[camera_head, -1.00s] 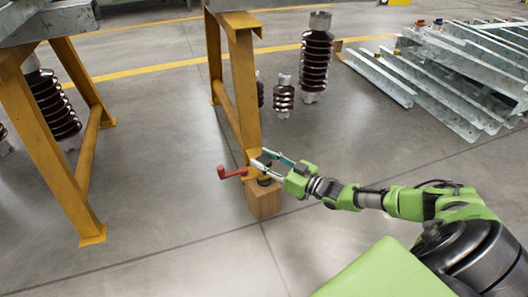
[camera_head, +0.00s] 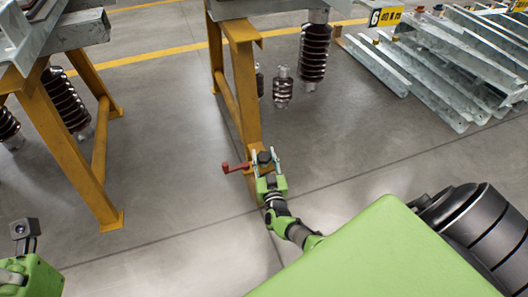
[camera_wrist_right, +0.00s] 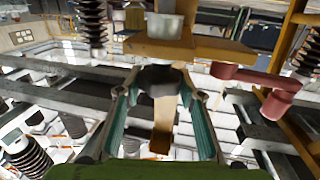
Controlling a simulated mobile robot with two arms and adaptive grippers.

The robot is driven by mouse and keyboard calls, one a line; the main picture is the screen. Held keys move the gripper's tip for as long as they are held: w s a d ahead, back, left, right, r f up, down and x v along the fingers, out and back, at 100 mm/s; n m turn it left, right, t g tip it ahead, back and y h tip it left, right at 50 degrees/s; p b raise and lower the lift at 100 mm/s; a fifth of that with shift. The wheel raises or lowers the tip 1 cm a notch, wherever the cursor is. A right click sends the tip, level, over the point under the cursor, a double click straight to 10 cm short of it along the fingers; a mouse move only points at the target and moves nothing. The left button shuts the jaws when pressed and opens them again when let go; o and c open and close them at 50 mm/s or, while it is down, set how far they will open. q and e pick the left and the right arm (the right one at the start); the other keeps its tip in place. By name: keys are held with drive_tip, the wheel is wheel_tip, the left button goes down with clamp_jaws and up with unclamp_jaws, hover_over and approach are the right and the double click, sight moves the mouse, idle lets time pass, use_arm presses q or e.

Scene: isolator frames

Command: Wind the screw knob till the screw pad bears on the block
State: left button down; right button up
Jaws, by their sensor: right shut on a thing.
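The dark screw knob (camera_head: 264,157) is by the lower part of the yellow trestle leg (camera_head: 247,100), with a red crank handle (camera_head: 235,167) to its left. My right gripper (camera_head: 266,161) is shut on the knob, coming from the near side. In the right wrist view the knob (camera_wrist_right: 160,78) sits between the two fingertips, and the red crank (camera_wrist_right: 255,85) is at the right. The wooden block is mostly hidden behind my right gripper in the head view. The screw pad cannot be made out. My left gripper's fingers are out of view.
Another yellow trestle leg (camera_head: 85,165) stands at the left. Galvanized steel profiles (camera_head: 440,75) are stacked at the right. The floor (camera_head: 175,165) between the trestles is clear.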

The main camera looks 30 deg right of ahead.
drive_tip(key=m+g+h, duration=0.1)
drive_tip(key=h, duration=0.1)
drive_tip(key=m+g+h+b, duration=0.1)
drive_tip(key=m+h, duration=0.1)
drive_tip(key=shift+a+f+g, duration=0.1)
drive_tip(key=shift+f+g, duration=0.05)
drive_tip(key=shift+g, duration=0.25)
drive_tip(key=shift+m+g+h+b, duration=0.4)
drive_tip(key=shift+m+g+h, duration=0.1)
drive_tip(key=shift+m+h, duration=0.25)
drive_tip(key=shift+r, duration=0.25)
drive_tip(key=o, duration=1.1)
